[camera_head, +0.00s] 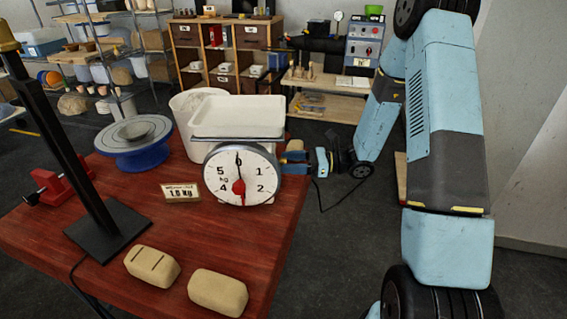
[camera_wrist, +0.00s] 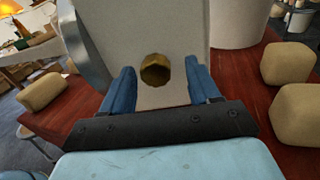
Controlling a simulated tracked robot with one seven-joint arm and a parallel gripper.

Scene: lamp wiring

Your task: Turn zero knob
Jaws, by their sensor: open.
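The kitchen scale (camera_head: 241,174) stands on the red wooden table, with a white tray (camera_head: 237,117) on top and a round dial facing the head camera. A thin dark needle points up close to 0, with a red hub and tail. The zero knob (camera_wrist: 155,70), a faceted brass-coloured piece, sticks out of the scale's pale side in the wrist view. My gripper (camera_wrist: 160,78) is open, with one blue finger on each side of the knob and gaps visible. In the head view my gripper (camera_head: 296,163) is at the scale's right side, and the knob is hidden there.
Two clay blocks (camera_head: 152,266) (camera_head: 217,292) lie at the table's front. A blue turntable (camera_head: 134,140), a white bucket (camera_head: 190,112) and a black lamp stand (camera_head: 107,231) are also on the table.

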